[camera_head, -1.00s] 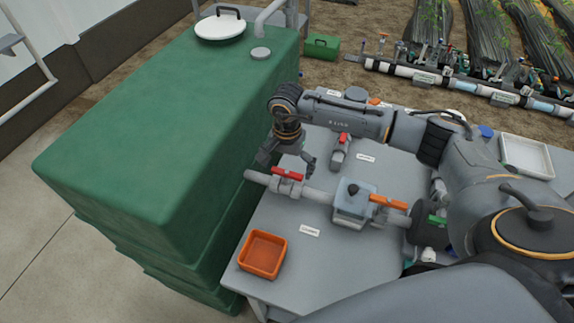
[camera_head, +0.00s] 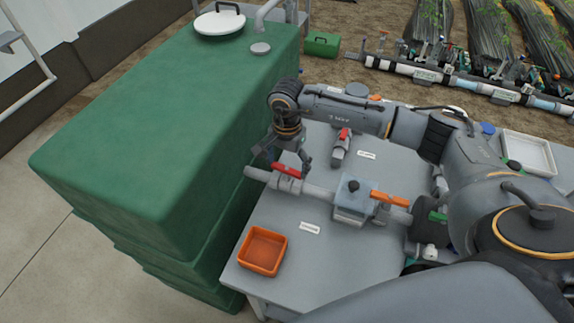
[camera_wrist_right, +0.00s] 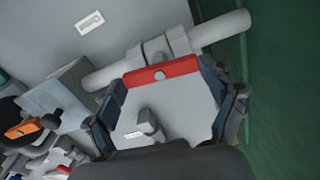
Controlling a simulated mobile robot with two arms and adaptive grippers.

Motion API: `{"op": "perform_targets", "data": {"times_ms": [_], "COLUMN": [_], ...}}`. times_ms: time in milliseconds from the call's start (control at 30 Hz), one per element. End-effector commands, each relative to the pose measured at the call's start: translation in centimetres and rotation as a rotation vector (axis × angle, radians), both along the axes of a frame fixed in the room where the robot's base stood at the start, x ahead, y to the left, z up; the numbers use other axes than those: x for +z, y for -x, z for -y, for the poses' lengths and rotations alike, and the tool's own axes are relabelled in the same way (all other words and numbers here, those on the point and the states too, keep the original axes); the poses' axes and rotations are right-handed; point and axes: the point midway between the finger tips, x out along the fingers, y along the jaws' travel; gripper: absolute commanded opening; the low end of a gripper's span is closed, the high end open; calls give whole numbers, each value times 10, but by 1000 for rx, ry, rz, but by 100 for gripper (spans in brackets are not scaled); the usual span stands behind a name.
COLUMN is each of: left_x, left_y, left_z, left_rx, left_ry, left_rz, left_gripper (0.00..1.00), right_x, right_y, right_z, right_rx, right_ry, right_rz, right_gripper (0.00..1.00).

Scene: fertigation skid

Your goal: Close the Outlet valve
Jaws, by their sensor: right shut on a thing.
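A valve with a red lever handle (camera_head: 287,171) sits on the grey pipe (camera_head: 319,193) beside the green tank. The lever lies roughly along the pipe. My right gripper (camera_head: 289,162) is at this handle, pointing down. In the right wrist view, the red handle (camera_wrist_right: 162,73) lies between the fingers of my right gripper (camera_wrist_right: 161,80), which are shut on its two ends. A white label (camera_head: 309,228) lies on the table near this pipe; its text is too small to read. My left gripper is not in view.
The large green tank (camera_head: 160,110) stands left of the table. An orange tray (camera_head: 263,250) sits at the table's front left. A white tray (camera_head: 526,153) is at the right.

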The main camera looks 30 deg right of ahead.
Motion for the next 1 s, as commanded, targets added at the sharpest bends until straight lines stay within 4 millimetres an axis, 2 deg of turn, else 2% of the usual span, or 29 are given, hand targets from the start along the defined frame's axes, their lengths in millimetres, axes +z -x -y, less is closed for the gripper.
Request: {"op": "perform_targets", "data": {"times_ms": [400, 1000], "left_x": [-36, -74], "left_y": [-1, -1], "left_z": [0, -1], "left_rx": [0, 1], "left_ry": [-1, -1], "left_rz": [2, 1], "left_gripper": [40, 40], "right_x": [-3, -1], "right_y": [-1, -1], "right_z": [0, 0], "right_rx": [-368, -938], "right_ry": [-1, -2], "right_rz": [3, 3], "right_gripper": [52, 52]}}
